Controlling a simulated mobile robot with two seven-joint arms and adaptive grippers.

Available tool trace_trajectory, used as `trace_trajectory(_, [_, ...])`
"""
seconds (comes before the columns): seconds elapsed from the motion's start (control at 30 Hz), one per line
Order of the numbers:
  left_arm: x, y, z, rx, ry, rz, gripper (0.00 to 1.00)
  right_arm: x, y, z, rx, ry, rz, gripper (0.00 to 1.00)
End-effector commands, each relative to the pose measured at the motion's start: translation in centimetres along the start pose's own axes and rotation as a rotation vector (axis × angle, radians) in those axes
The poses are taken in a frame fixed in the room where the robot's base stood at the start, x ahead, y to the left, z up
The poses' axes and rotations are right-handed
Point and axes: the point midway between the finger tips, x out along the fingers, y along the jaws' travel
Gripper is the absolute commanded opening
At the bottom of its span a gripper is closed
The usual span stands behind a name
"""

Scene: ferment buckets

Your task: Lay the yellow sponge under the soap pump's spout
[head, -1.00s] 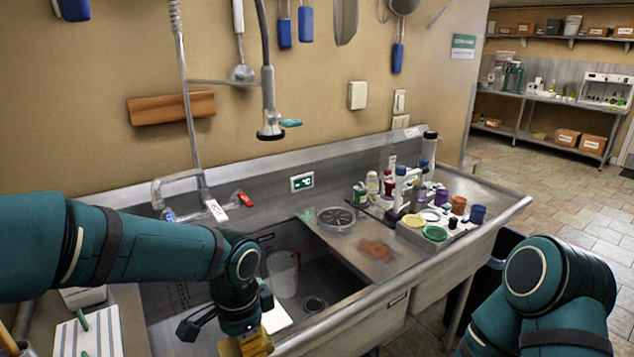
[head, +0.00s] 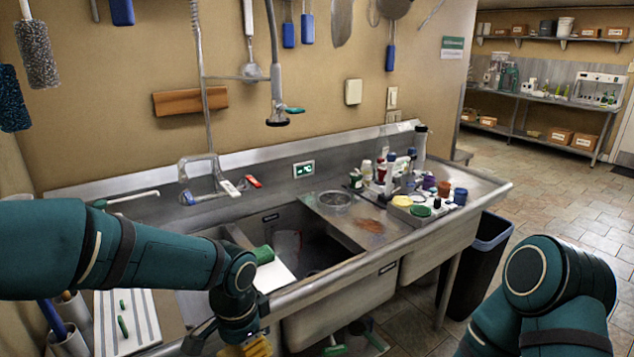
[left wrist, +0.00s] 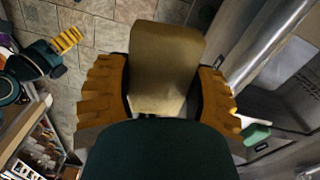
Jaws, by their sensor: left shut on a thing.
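My left gripper (head: 246,347) is low at the bottom edge of the head view, in front of the sink. In the left wrist view it is shut on a dull yellow block, the sponge (left wrist: 166,62), held between its ribbed yellow fingers. The sponge is above the floor and apart from the counter. A cluster of small bottles (head: 392,170) stands on the right drainboard; I cannot make out for sure which is the soap pump or its spout. My right gripper (left wrist: 52,75) shows at the left of the left wrist view, its fingers apart and empty; the head view shows only its arm.
The sink basin (head: 315,250) holds a clear jug (head: 287,244). A white board and green-ended item (head: 264,255) lie by it. A bin (head: 480,265) stands at right.

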Motion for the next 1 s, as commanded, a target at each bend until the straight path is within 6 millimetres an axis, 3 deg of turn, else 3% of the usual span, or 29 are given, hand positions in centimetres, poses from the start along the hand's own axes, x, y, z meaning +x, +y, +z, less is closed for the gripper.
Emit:
trace_trajectory(0.3, [8.3, -2.0, 1.9, -0.484, -0.008, 0.007, 0.41, 0.0, 0.0, 0.0, 0.0, 0.0, 0.0, 0.47])
trace_trajectory(0.5, [11.9, -2.9, 3.4, -0.736, -0.004, -0.004, 0.41, 0.0, 0.0, 0.0, 0.0, 0.0, 0.0, 0.47])
trace_trajectory(0.67, [12.9, -3.1, 3.8, -0.811, -0.001, -0.009, 0.41, 0.0, 0.0, 0.0, 0.0, 0.0, 0.0, 0.47])
trace_trajectory(1.0, [12.9, -3.2, 3.9, -0.816, 0.001, -0.009, 0.41, 0.0, 0.0, 0.0, 0.0, 0.0, 0.0, 0.47])
